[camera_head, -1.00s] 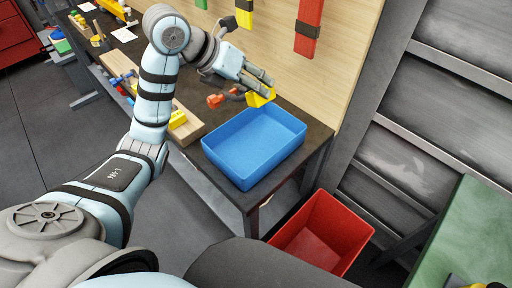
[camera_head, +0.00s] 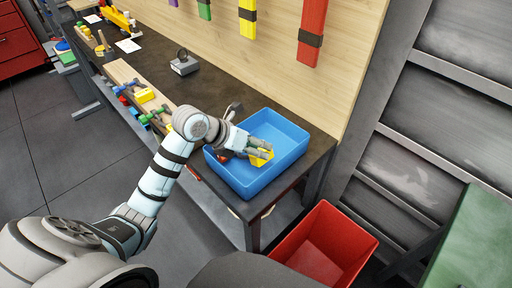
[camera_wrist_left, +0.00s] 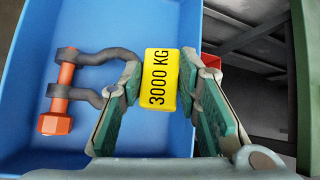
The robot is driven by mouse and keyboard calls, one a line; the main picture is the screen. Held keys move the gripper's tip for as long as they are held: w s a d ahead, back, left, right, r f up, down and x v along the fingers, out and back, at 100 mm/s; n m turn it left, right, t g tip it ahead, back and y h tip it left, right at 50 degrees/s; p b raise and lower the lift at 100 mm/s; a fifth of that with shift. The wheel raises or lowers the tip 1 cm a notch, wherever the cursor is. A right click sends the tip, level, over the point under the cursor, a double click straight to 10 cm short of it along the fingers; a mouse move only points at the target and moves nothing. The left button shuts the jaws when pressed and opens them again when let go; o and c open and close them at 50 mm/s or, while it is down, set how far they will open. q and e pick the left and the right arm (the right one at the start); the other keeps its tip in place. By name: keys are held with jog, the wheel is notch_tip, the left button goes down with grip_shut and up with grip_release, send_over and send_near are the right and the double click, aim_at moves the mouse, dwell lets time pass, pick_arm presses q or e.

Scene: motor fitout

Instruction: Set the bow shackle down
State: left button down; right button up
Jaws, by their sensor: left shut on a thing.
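The bow shackle (camera_wrist_left: 62,95) has a dark grey bow, an orange bolt and a yellow block marked 3000 KG (camera_wrist_left: 158,82). My left gripper (camera_wrist_left: 160,88) is shut on the yellow block, one finger on each side. In the head view my left gripper (camera_head: 259,152) is at the blue bin (camera_head: 243,190), with the yellow block between its fingers. The wrist view shows the shackle over the blue bin floor (camera_wrist_left: 100,140); I cannot tell whether it touches. My right gripper is not in view.
The bin stands at the near end of the dark workbench (camera_head: 215,88). A red bin (camera_head: 318,255) is on the floor below. A wooden rack (camera_head: 128,75) with coloured parts and a grey block with a ring (camera_head: 184,66) are farther along. Tools hang on the back panel.

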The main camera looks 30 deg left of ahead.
pick_arm(q)
jog(key=c, duration=1.2)
grip_release()
jog(key=shift+s+a+r, duration=0.15)
jog(key=shift+a+r, duration=0.05)
jog(key=shift+r, duration=0.1)
jog(key=shift+v, duration=5.7)
jog(key=shift+d, duration=0.15)
